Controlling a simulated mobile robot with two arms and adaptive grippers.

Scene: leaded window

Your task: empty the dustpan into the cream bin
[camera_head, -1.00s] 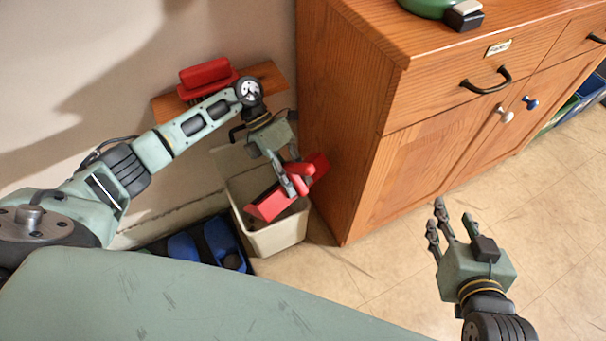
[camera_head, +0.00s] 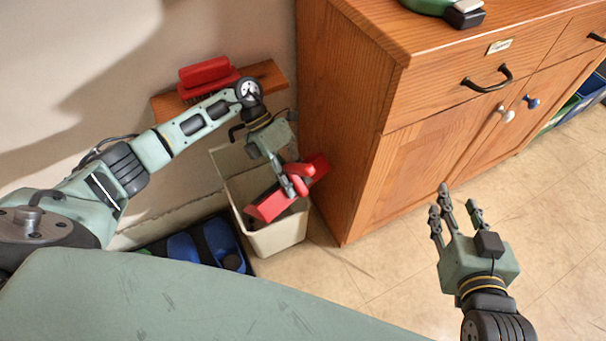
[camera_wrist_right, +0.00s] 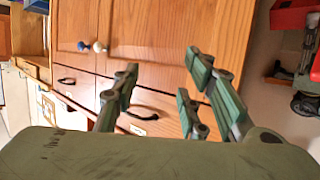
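The red dustpan (camera_head: 268,207) is held tilted over the cream bin (camera_head: 279,240), with its lower left end above the bin's opening. My left gripper (camera_head: 298,180) is shut on the dustpan's red handle. The dustpan and gripper hide much of the opening, and I cannot tell what lies inside. My right gripper (camera_head: 456,208) is open and empty over the floor in front of the cabinet; its fingers also show in the right wrist view (camera_wrist_right: 165,95).
A red brush (camera_head: 206,75) rests on a small wooden wall shelf (camera_head: 268,80). A dark tray (camera_head: 160,247) with blue shoes (camera_head: 184,247) lies left of the bin. The wooden cabinet (camera_head: 425,150) stands close on the right. The floor before it is clear.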

